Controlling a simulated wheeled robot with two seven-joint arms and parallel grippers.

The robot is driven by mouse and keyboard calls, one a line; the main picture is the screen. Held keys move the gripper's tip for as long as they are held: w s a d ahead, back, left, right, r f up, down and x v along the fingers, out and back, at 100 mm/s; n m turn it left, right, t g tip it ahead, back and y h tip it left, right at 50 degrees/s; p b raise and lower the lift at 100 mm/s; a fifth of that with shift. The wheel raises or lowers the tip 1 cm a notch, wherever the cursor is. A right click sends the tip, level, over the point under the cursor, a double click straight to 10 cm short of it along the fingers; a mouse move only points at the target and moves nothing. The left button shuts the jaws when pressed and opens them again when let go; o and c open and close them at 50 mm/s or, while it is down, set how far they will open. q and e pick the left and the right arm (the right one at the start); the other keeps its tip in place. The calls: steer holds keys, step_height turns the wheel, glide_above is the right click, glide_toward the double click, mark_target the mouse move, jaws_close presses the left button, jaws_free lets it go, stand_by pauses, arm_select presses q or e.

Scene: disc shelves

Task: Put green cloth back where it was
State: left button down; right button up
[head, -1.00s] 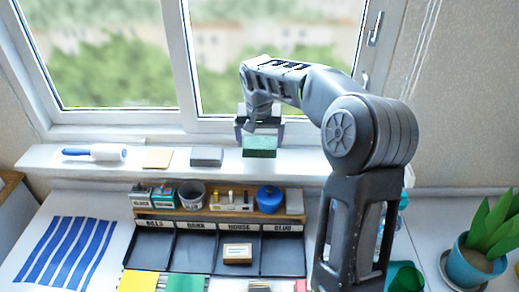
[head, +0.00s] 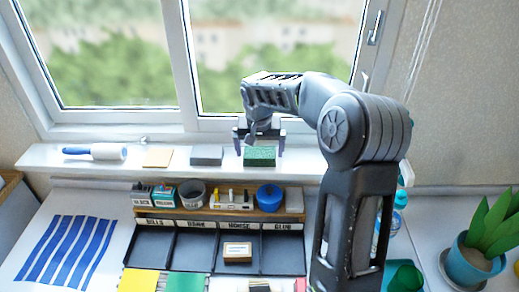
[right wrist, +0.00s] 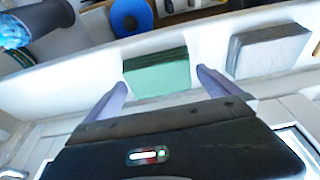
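The green cloth (head: 259,156), a folded block, lies on the white windowsill at the right end of a row of small flat items. In the right wrist view the green cloth (right wrist: 157,73) shows between and just beyond the two fingertips. My right gripper (head: 259,142) is above and behind it, with a finger toward each side. The right wrist view shows the right gripper (right wrist: 161,80) open, with a visible gap at its right finger. My left gripper is in no view.
A grey block (head: 207,155), a tan piece (head: 158,157) and a blue-handled roller (head: 95,152) lie farther left on the sill. The window is close behind.

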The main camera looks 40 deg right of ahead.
steer(key=shift+r, duration=0.15)
steer(key=shift+r, duration=0.5)
steer(key=b+v, duration=0.1)
steer(key=v, duration=1)
steer(key=shift+s+a, duration=0.1)
